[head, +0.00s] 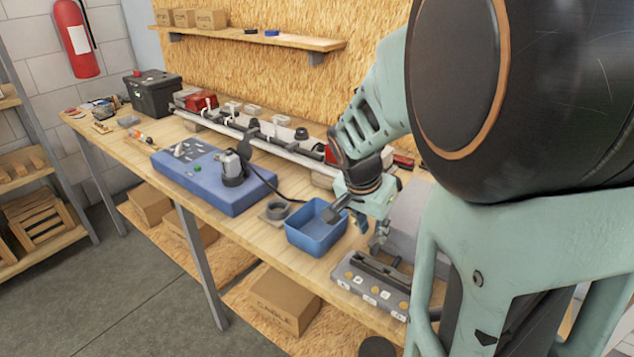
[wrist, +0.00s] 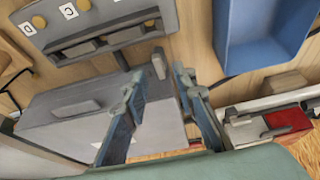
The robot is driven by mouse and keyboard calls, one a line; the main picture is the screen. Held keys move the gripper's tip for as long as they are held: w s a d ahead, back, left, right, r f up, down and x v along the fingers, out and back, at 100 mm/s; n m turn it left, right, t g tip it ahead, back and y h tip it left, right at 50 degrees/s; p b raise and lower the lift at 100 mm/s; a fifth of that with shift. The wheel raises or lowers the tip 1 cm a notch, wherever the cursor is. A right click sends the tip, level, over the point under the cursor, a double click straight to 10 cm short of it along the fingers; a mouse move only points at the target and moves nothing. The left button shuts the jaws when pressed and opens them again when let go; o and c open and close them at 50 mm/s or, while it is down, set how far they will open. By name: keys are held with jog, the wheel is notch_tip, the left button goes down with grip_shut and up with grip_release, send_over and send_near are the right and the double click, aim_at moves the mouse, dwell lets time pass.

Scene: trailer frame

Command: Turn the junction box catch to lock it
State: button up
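The junction box is a grey box (wrist: 78,108) with a white label, left of my gripper in the wrist view. It also shows in the head view (head: 405,222), partly behind my arm. A small upright grey tab, which looks like its catch (wrist: 158,64), stands at the box's edge near the blue tray. My gripper (wrist: 158,80) has its fingers spread with an empty gap, and the tab appears just beyond the fingertips, in line with the gap. Whether they touch is unclear. In the head view my gripper (head: 357,220) hangs over the box's left side.
A blue tray (head: 302,236) stands close to the left of my gripper. A grey panel with lettered labels (head: 372,286) lies in front. A rail assembly with a red part (wrist: 288,123) lies behind. A blue control unit (head: 190,182) occupies the bench further left.

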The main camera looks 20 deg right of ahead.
jog(key=shift+b+x, duration=0.35)
jog(key=shift+x, duration=0.65)
jog(key=shift+c, duration=0.5)
grip_shut()
